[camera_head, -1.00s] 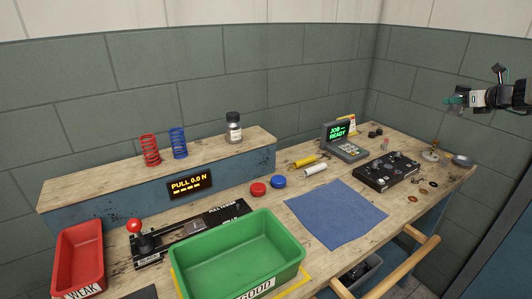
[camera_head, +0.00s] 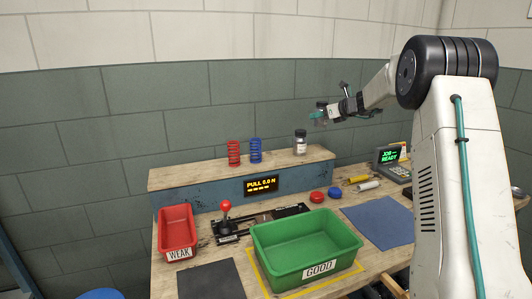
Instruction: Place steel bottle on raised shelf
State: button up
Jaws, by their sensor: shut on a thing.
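The raised shelf (camera_head: 200,177) has a wooden top and a blue front, and stands at the back of the bench. A small bottle (camera_head: 300,147) with a dark cap and a pale label stands upright near its right end. I cannot tell from its look whether it is steel. My gripper (camera_head: 316,117) is above and slightly right of this bottle, apart from it. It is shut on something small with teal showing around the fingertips. What it holds is too small to make out.
A red spring (camera_head: 234,153) and a blue spring (camera_head: 255,151) stand on the shelf, left of the bottle. Below are a lever tester (camera_head: 227,228), a red bin (camera_head: 177,228), a green bin (camera_head: 306,243) and a blue cloth (camera_head: 380,220). The shelf top left of the springs is clear.

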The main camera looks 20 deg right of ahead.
notch_tip(320, 180, down, 10)
jog(key=shift+r, duration=0.1)
dwell(0.4)
jog(key=o, duration=1.2)
jog(key=shift+f, duration=0.2)
jog(key=shift+c, duration=0.2)
jog(key=shift+r, duration=0.1)
